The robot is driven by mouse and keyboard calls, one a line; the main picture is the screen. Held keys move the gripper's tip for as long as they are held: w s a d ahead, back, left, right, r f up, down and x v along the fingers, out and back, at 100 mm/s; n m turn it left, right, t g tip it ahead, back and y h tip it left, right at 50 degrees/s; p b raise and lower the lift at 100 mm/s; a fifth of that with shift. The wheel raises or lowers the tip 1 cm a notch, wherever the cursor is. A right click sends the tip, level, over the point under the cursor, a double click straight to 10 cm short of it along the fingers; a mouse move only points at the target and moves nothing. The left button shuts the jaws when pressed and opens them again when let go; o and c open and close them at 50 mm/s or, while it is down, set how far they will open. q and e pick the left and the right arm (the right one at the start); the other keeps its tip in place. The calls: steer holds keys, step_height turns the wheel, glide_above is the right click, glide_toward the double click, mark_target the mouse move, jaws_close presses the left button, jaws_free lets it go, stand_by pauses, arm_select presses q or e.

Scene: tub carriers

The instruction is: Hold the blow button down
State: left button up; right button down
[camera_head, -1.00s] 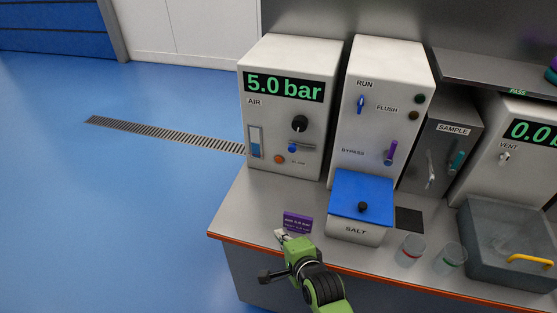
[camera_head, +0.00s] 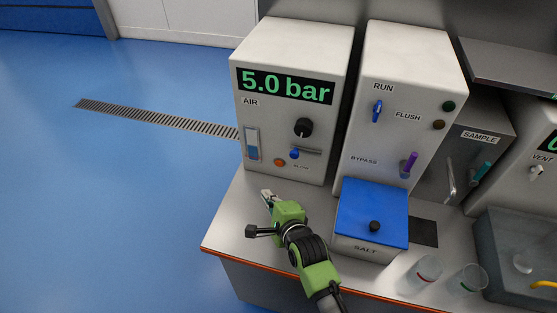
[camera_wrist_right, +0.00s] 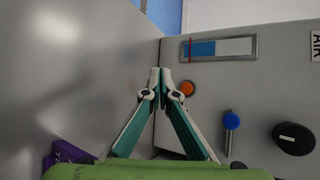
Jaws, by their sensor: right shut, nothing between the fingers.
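The blow button is the small orange button (camera_head: 279,162) low on the front of the white AIR unit (camera_head: 290,55), left of the small, blurred label. It also shows in the right wrist view (camera_wrist_right: 188,88), just right of my fingertips. My right gripper (camera_head: 267,194) is shut and empty, pointing toward the AIR unit, below and in front of the button. In the right wrist view its closed tips (camera_wrist_right: 161,74) appear beside the button, and a gap seems to remain; contact cannot be made out. My left gripper is not in view.
A blue-knobbed lever (camera_head: 294,154) and a black dial (camera_head: 303,127) sit near the button. The display reads 5.0 bar. A blue-lidded SALT box (camera_head: 372,215) stands right of my arm.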

mark_target(279, 164)
steer(key=shift+s+r, duration=0.1)
steer(key=shift+w+d, duration=0.1)
steer(key=shift+w, duration=0.2)
steer(key=w+b, duration=0.1)
steer(key=w+d+b, duration=0.1)
steer(key=w+b, duration=0.1)
steer(key=w, duration=0.1)
steer(key=shift+w+d+f, duration=0.1)
steer(key=shift+d+f, duration=0.1)
steer(key=shift+f, duration=0.05)
steer(key=shift+w+d+r+b, duration=0.1)
steer(key=shift+w+d+b, duration=0.05)
steer(key=shift+w, duration=0.4)
steer(key=shift+w+d+b, duration=0.15)
steer(key=shift+w, duration=0.35)
steer(key=shift+w+d, duration=0.2)
steer(key=shift+w, duration=0.4)
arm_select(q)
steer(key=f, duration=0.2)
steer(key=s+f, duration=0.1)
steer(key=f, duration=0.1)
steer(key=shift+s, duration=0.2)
arm_select(e)
steer(key=shift+w+d, duration=0.1)
steer(key=shift+w, duration=0.15)
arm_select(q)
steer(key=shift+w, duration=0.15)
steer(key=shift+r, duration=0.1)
arm_select(e)
steer(key=shift+r, duration=0.1)
